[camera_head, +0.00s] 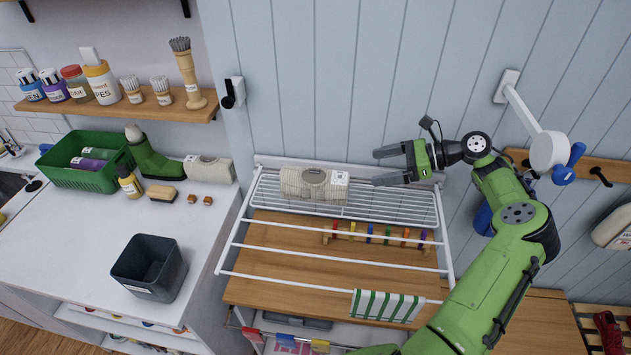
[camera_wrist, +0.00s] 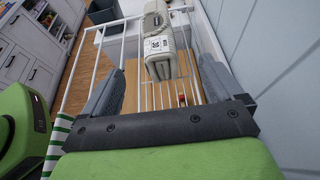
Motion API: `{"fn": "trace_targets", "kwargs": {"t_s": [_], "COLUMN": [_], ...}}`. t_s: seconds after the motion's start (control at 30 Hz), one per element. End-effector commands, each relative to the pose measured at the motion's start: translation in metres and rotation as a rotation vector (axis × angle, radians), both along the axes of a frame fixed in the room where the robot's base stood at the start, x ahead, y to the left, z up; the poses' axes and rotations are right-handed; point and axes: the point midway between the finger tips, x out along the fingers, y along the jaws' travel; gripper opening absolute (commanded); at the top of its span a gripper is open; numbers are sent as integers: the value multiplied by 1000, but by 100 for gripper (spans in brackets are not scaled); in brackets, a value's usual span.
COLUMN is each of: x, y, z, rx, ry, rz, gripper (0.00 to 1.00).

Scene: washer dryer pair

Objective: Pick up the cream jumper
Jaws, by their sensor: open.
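A folded cream jumper (camera_head: 312,186) with a collar and a white tag lies on the raised wire shelf at the back of the white drying rack (camera_head: 262,198). My gripper (camera_head: 378,167) is to the right of it, its two fingers apart and pointing left toward the jumper, with a gap between. In the wrist view the jumper (camera_wrist: 157,28) shows ahead, between and beyond the open fingers (camera_wrist: 160,75), tag end nearest. Nothing is held.
Another folded cream garment (camera_head: 210,170) lies on the counter at left, near a green boot (camera_head: 155,160) and a green basket (camera_head: 75,178). A striped cloth (camera_head: 388,305) hangs on the rack's front rail. A wall-mounted white arm (camera_head: 525,112) is close above my arm.

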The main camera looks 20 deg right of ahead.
Motion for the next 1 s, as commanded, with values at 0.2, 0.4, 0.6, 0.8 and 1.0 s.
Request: {"fn": "trace_targets", "kwargs": {"t_s": [0.2,0.4,0.6,0.8,1.0], "x": [29,45,63,73,73], "y": [46,69,98,110,110], "z": [-27,-37,-49,-55,-55], "rx": [-3,-4,-3,-3,-3], "ry": [4,2,2,1,1], "rz": [10,6,9,4,4], "gripper": [94,94,94,94,86]}}
